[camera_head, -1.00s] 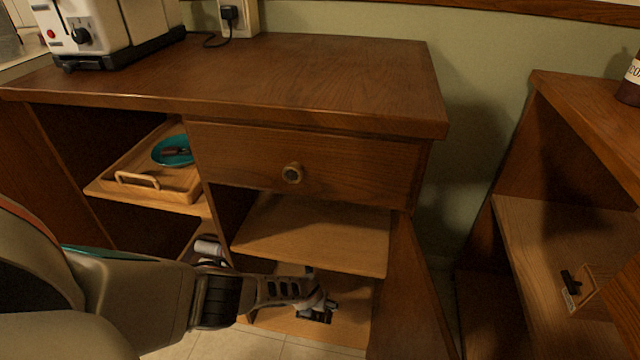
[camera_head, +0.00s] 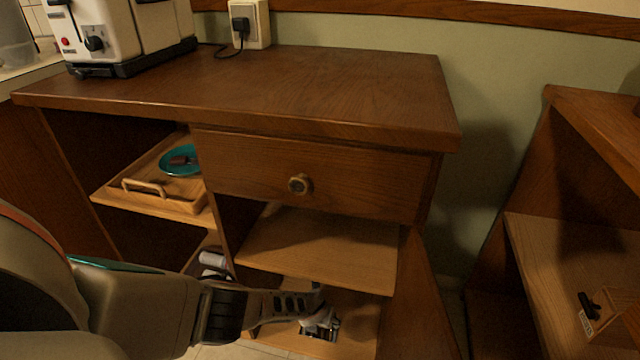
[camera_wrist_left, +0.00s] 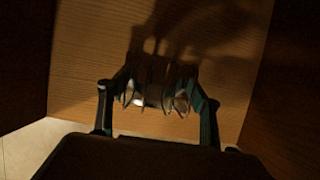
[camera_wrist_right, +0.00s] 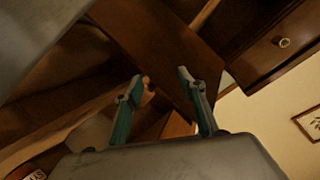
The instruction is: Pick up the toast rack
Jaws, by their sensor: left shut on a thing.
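The toast rack (camera_wrist_left: 160,92) is a small metal wire rack with several loops, seen in the left wrist view. My left gripper (camera_wrist_left: 158,100) is shut on it, one finger at each side. In the head view my left gripper (camera_head: 322,318) is inside the lower right compartment, close over the bottom shelf; the rack is hard to make out there. I cannot tell whether the rack touches the shelf. My right gripper (camera_wrist_right: 162,82) is open and empty in the right wrist view, and outside the head view.
A middle shelf (camera_head: 315,250) lies above my left gripper. A wooden tray (camera_head: 150,200) with a teal plate (camera_head: 180,160) sits in the left compartment. A toaster (camera_head: 115,35) stands on the otherwise clear countertop (camera_head: 300,85).

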